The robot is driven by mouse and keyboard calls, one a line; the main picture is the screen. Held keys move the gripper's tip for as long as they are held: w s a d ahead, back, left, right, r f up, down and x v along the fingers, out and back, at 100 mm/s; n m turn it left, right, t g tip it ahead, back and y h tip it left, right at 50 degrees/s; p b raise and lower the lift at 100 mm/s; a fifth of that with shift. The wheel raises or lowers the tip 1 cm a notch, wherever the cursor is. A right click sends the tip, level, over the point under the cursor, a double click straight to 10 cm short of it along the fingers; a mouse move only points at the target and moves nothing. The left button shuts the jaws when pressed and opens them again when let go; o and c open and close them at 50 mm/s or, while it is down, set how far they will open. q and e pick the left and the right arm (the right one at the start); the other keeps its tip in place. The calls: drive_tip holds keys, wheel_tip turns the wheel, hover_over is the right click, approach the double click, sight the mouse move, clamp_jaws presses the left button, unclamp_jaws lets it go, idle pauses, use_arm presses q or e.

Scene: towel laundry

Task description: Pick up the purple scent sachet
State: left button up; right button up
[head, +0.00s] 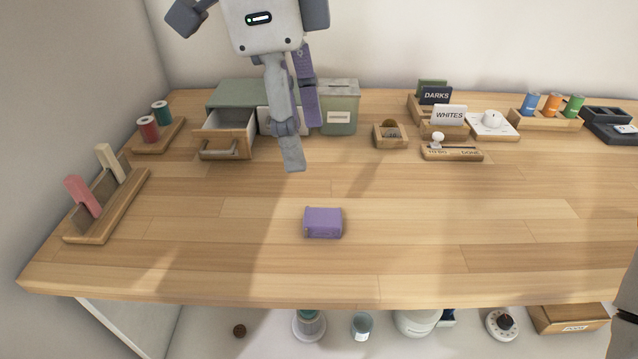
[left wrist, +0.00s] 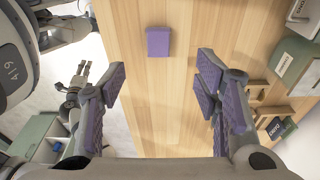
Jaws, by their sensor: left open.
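The purple scent sachet (head: 323,222) is a small block lying flat on the wooden table, near the middle front. It also shows at the upper middle of the left wrist view (left wrist: 158,42). My left gripper (head: 301,145) hangs above the table behind the sachet, fingers pointing down. In the left wrist view my left gripper (left wrist: 160,78) is open and empty, its purple pads well apart, with the sachet beyond the tips. My right gripper (left wrist: 80,72) shows small at the left of the left wrist view, away from the table; its finger state is too small to tell.
An open drawer (head: 224,142) and a green box (head: 340,108) stand behind my left gripper. A rack (head: 110,208) with a pink and a cream piece is at the left edge. Label holders and spools line the back right. The tabletop around the sachet is clear.

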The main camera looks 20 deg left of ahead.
sight(322, 217)
use_arm(q)
drive_tip(key=d+f, duration=0.1)
drive_tip(key=f, duration=0.7)
drive_tip(key=d+f, duration=0.1)
drive_tip(key=f, duration=0.2)
drive_tip(key=shift+w+d+f, duration=0.2)
drive_tip(key=shift+d+f, duration=0.15)
drive_tip(key=shift+f, duration=0.05)
drive_tip(key=c, duration=0.9)
